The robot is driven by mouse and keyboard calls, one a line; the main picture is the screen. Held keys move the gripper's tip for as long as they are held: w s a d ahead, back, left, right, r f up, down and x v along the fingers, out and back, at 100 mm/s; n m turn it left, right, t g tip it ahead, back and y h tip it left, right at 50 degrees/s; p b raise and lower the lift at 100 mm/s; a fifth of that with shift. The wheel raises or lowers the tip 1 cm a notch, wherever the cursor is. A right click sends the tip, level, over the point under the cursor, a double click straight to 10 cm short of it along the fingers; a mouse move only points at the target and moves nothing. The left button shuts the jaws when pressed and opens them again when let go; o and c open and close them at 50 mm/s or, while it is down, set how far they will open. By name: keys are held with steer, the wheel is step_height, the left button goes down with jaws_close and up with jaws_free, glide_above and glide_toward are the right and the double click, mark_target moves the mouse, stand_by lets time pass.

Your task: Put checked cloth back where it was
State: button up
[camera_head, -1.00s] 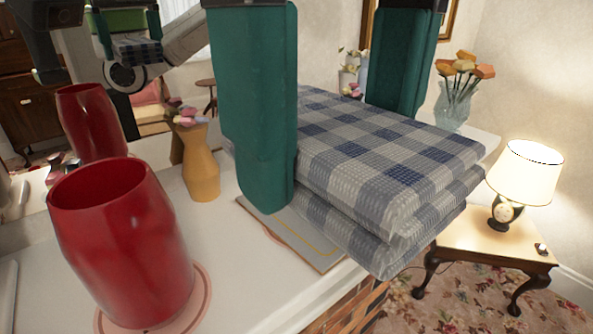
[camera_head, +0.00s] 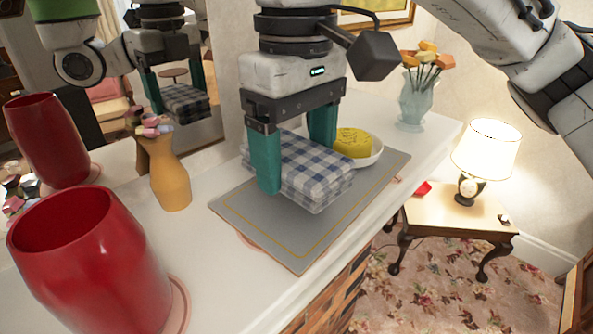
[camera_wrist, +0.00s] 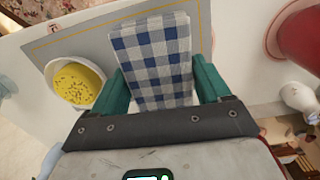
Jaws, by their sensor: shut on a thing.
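The folded blue, grey and white checked cloth (camera_head: 318,172) is at the grey mat (camera_head: 290,248) on the white mantel shelf. My gripper (camera_head: 296,165) is upright, with one green finger on each side of the cloth, shut on it. In the wrist view the cloth (camera_wrist: 153,55) lies between the two green fingers (camera_wrist: 163,85), over the grey mat (camera_wrist: 90,38). Whether the cloth's underside touches the mat is hard to tell.
A white bowl with a yellow sponge-like thing (camera_head: 353,143) stands close behind the cloth. A red vase (camera_head: 88,262) and an orange vase (camera_head: 168,172) stand to the left, a pale flower vase (camera_head: 415,100) at the far end. A mirror backs the shelf; its front edge drops to the floor.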

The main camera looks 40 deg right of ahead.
mark_target(297, 149)
steer(key=shift+w+d+f, duration=0.2)
steer(key=shift+w+f, duration=0.05)
steer(key=shift+f, duration=0.1)
steer(key=shift+f+p, duration=0.35)
steer(key=shift+f, duration=1.35)
steer(key=o, duration=0.9)
steer(key=shift+w, duration=0.1)
steer(key=shift+r, duration=0.1)
step_height(297, 149, up, 12)
steer(key=shift+f+b, duration=0.1)
steer(key=shift+b, duration=0.3)
